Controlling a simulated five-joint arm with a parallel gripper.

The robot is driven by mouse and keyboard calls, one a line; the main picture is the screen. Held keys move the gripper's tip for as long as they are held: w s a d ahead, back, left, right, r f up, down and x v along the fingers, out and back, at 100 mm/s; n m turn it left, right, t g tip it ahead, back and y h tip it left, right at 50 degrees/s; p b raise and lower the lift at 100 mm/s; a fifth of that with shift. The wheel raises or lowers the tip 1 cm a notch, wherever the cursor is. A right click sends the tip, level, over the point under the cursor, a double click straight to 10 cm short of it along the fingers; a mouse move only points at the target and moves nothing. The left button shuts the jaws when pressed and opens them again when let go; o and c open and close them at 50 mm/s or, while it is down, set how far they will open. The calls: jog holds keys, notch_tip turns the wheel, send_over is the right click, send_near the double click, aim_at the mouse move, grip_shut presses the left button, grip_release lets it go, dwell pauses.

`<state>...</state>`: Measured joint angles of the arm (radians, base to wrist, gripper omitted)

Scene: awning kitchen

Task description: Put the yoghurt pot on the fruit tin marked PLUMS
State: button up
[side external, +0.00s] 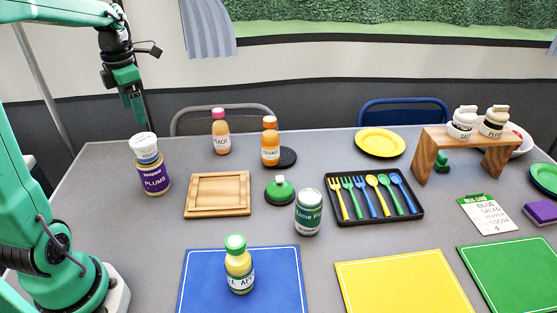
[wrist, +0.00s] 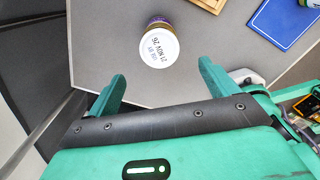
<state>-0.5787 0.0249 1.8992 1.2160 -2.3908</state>
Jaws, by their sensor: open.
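The yoghurt pot (side external: 143,147), white-topped, rests on the fruit tin marked PLUMS (side external: 154,179), which has a purple label and stands at the table's left side. In the wrist view the pot's round white top (wrist: 158,50) shows printed date text and hides most of the tin (wrist: 159,22). My gripper (side external: 137,108) is above the pot in the side view, apart from it. In the wrist view my gripper (wrist: 161,84) has its two fingers wide apart with nothing between them, and the pot lies just beyond the fingertips.
A wooden tray (side external: 218,195) is right of the tin. Peach (side external: 221,134) and orange (side external: 270,144) bottles stand behind it. A lime tin (side external: 308,212), a cutlery tray (side external: 374,197) and a wooden stand (side external: 427,154) are further right. Coloured mats lie in front.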

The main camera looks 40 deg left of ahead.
jog(key=s+d+m+t, duration=0.2)
jog(key=s+d+m, duration=0.2)
jog(key=d+m, duration=0.6)
jog(key=s+d+r+m+t, duration=0.1)
jog(key=s+d+m+t, duration=0.2)
jog(key=d+m, duration=0.7)
jog(key=s+m, duration=0.1)
jog(key=m, duration=1.3)
jog(key=shift+s+t, duration=0.15)
jog(key=shift+t, duration=0.15)
